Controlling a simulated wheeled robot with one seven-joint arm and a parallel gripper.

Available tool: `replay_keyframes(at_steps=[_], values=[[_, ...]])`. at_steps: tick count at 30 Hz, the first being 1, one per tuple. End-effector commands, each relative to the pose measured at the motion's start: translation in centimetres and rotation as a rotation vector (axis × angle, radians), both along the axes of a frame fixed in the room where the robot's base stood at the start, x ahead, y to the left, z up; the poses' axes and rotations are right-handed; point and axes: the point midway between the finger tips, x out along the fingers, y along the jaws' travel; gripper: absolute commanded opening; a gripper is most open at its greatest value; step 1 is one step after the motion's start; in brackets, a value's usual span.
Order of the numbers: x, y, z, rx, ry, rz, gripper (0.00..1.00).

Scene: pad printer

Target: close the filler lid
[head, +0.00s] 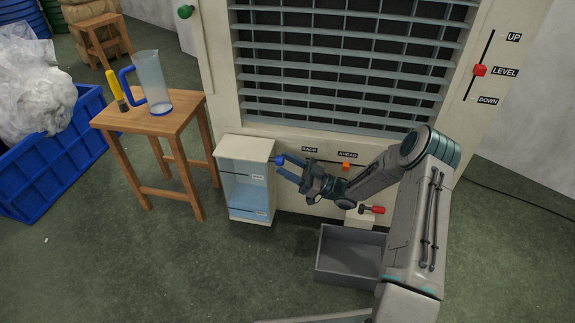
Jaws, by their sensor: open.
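A white-framed water tank (247,200) with a clear front and pale blue liquid stands against the louvred machine. Its pale top (245,147) is in view, but I cannot make out a separate filler lid or whether one is open. A small blue knob (280,160) shows at the tank's upper right edge. My gripper (283,171) is open, reaching left beside the tank's upper right side, with its fingers near the blue knob. I cannot tell whether they touch it. Nothing shows between the fingers.
A wooden stool (158,122) at left holds a clear jug (151,82) with a blue handle and a yellow-handled tool (116,88). An open grey bin (345,275) sits below my arm. An orange slider (346,166) and a red-handled lever (375,209) are near it.

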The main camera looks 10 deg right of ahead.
Motion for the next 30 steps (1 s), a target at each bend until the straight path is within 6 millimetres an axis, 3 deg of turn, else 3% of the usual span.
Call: replay_keyframes(at_steps=[18,30], values=[[-3.0,-10.2,-5.4,-0.001,0.002,-0.003,0.48],[-3.5,-11.5,-6.2,0.000,0.000,-0.001,0.48]])
